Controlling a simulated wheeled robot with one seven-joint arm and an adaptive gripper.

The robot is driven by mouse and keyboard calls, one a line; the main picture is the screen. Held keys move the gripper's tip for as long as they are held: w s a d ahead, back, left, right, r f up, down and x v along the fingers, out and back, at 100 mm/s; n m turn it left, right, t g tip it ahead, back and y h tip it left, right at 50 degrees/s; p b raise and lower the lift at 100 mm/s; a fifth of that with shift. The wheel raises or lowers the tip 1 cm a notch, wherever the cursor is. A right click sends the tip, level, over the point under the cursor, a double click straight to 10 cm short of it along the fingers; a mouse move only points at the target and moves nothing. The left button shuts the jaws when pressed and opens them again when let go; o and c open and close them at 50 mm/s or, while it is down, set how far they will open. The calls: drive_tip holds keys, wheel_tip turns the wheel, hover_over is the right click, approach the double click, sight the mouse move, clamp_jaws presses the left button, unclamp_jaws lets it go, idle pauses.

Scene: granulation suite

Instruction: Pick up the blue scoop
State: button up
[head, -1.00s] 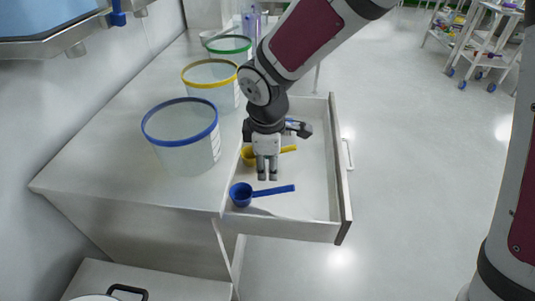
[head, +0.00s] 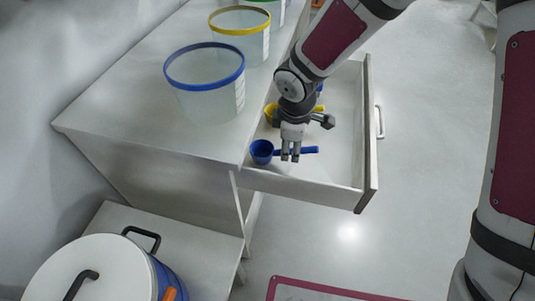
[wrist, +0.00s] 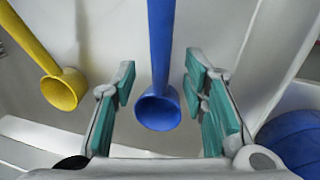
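The blue scoop (head: 261,151) lies in the open drawer near its front-left corner, bowl to the left and handle to the right. My gripper (head: 290,158) points down at the scoop's handle, just right of the bowl, and hides part of the handle. In the wrist view the blue scoop (wrist: 158,108) shows between the two green-padded fingers of my gripper (wrist: 160,85). The fingers are apart, with a visible gap on each side of the scoop. I cannot tell how far the fingertips are above the drawer floor.
A yellow scoop (head: 270,113) lies farther back in the drawer (head: 345,125); it is at left in the wrist view (wrist: 62,88). A blue-rimmed tub (head: 205,95) and a yellow-rimmed tub (head: 240,40) stand on the counter. A white-lidded blue drum (head: 170,280) sits lower left.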

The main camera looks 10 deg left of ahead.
sight(308, 148)
drive_tip(key=f, duration=0.2)
drive_tip(key=f+b, duration=0.1)
drive_tip(key=shift+w+f, duration=0.15)
drive_tip(key=shift+w, duration=0.1)
clamp_jaws()
drive_tip(key=shift+r+p, duration=0.35)
drive_tip(key=shift+r, duration=0.25)
drive_tip(key=d, duration=0.1)
drive_tip(key=d+r, duration=0.1)
drive_tip(key=d+p, duration=0.1)
drive_tip(key=d, duration=0.1)
drive_tip(key=shift+d+r, duration=0.1)
drive_tip(key=shift+r, duration=0.15)
wheel_tip(308, 148, up, 12)
drive_tip(key=p, duration=0.4)
drive_tip(key=shift+r, duration=0.25)
